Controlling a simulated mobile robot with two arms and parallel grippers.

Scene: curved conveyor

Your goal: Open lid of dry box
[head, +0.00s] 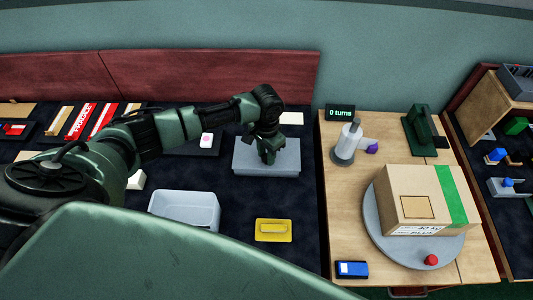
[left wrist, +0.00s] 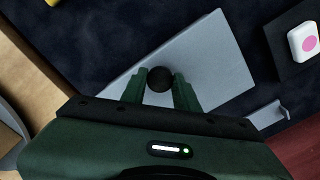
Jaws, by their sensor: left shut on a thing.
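A flat grey lid (head: 285,160) lies level on the dark mat; I cannot tell how much of a box is under it. In the left wrist view the lid (left wrist: 205,60) has a round black knob (left wrist: 159,79). My left gripper (head: 268,160) reaches down over the lid. In the left wrist view its fingers (left wrist: 158,84) are on both sides of the knob, shut on it. An open, empty-looking grey bin (head: 185,208) stands nearer to me, left of the lid. My right gripper does not show.
A yellow block (head: 272,230) lies in front of the lid. A white item with a pink spot (head: 207,140) is left of it. On the wooden table at right, a cardboard box (head: 425,200) sits on a round grey turntable (head: 376,235), near a grey-purple device (head: 347,142).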

